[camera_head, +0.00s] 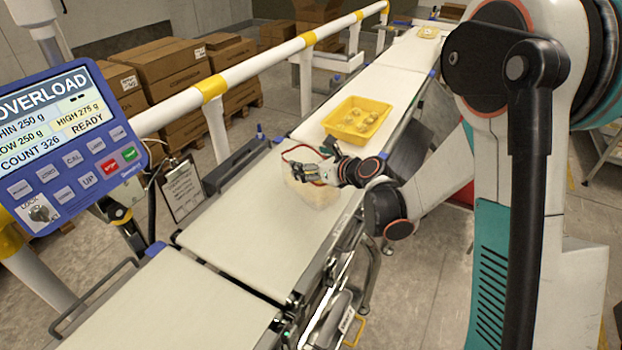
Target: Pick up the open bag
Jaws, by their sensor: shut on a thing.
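A pale, translucent bag (314,194) is on the white belt in the middle of the head view, just in front of the yellow tray. My gripper (308,172) is at the bag's upper part and is shut on it. My gripper and wrist hide part of the bag's top, so its opening cannot be made out. Whether the bag touches the belt is hard to tell.
A yellow tray (337,128) with several small pale items stands behind the bag. The near belt (180,308) is clear. A white and yellow rail (258,66) runs along the left. A control panel (70,140) reads OVERLOAD. Cardboard boxes (165,75) are stacked beyond the rail.

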